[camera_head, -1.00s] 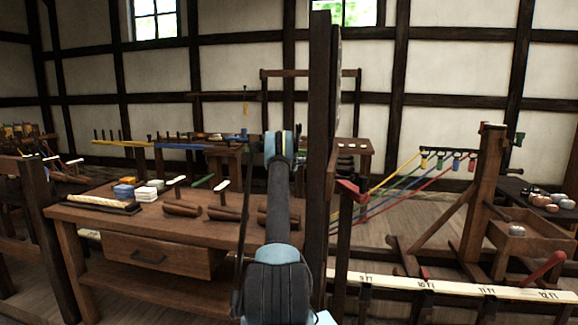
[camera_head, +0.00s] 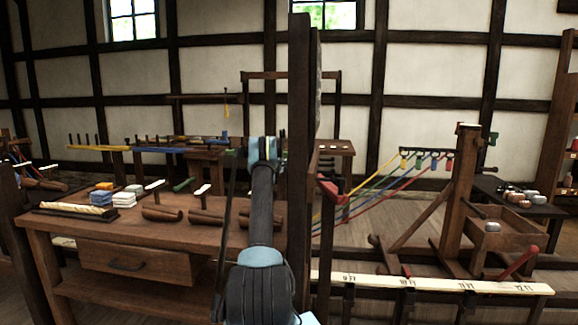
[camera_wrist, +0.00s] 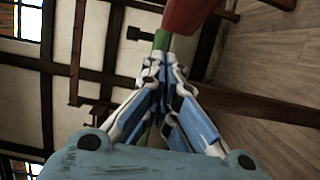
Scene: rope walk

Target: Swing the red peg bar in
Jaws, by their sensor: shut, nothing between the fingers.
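A red bar-like piece (camera_head: 332,190) juts from the dark upright post just right of my arm in the head view; I take it for the red peg bar, seen nearly end-on, its pegs not clear. In the wrist view a red piece (camera_wrist: 192,14) fills the top edge, beyond my fingertips, and looks close. My gripper (camera_wrist: 165,72) is shut and empty, with a small gap of view between it and the red piece. A green strip (camera_wrist: 161,40) shows just past the fingertips. In the head view my gripper is hidden behind my arm.
A dark post (camera_head: 299,150) stands close to my arm. A wooden bench (camera_head: 110,232) with tools is at left. Yellow (camera_head: 98,148) and blue (camera_head: 165,150) peg bars reach out behind it. Colored ropes (camera_head: 385,185) run to a wooden stand (camera_head: 460,195) at right. A marked rail (camera_head: 430,284) crosses low.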

